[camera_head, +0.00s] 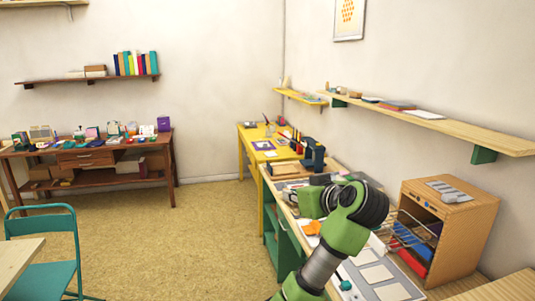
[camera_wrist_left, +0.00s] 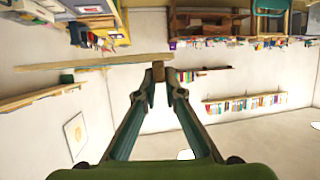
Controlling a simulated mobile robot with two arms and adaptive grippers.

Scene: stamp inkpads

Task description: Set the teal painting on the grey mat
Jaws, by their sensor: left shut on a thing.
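My left gripper (camera_wrist_left: 158,76) reaches up the middle of the left wrist view, its two fingers converging on a small brownish thing (camera_wrist_left: 158,71) between the tips. What this thing is, I cannot tell. In the head view my left gripper (camera_head: 312,202) is over the green-sided workbench, partly hidden by its own arm. A pale grey board with several rectangles (camera_head: 382,273) lies on the near part of that bench; whether it is the grey mat I cannot tell. I cannot make out a teal painting in either view. My right gripper is not in view.
A wooden cabinet (camera_head: 452,228) with a wire rack stands at the bench's right. A long wall shelf (camera_head: 465,138) runs above the bench. A yellow table (camera_head: 252,141) stands beyond it. A teal chair (camera_head: 42,226) is at left, with open floor between.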

